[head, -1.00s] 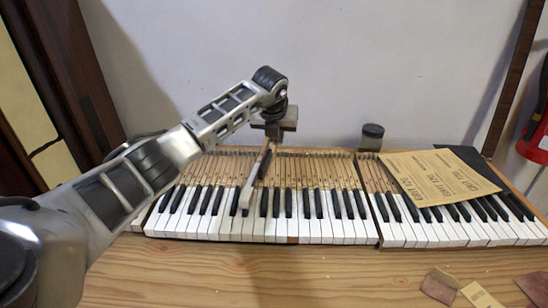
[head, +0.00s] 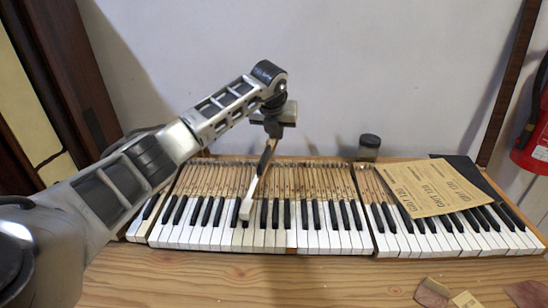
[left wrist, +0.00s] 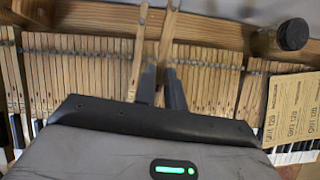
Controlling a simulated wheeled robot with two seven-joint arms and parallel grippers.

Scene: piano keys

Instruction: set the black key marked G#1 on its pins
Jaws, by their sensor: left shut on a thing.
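My left gripper (head: 268,142) is shut on a long wooden key (head: 257,177) and holds it tilted above the keyboard. The key's near, lower end is pale and hangs over the rows of black and white keys. I see no readable G#1 mark on it, and I cannot tell a black top from the dark fingers. In the left wrist view, the dark fingertips (left wrist: 162,88) sit close together over the wooden key sticks, with a stick between them. The pins below the held key are partly hidden by it and the gripper. My right gripper is not in view.
The keyboard (head: 330,240) lies on a wooden table (head: 200,280). Tan sandpaper sheets (head: 425,187) cover part of its right side. A dark jar (head: 369,146) stands at the back. Paper scraps (head: 435,292) lie at the front right. The front table strip is mostly clear.

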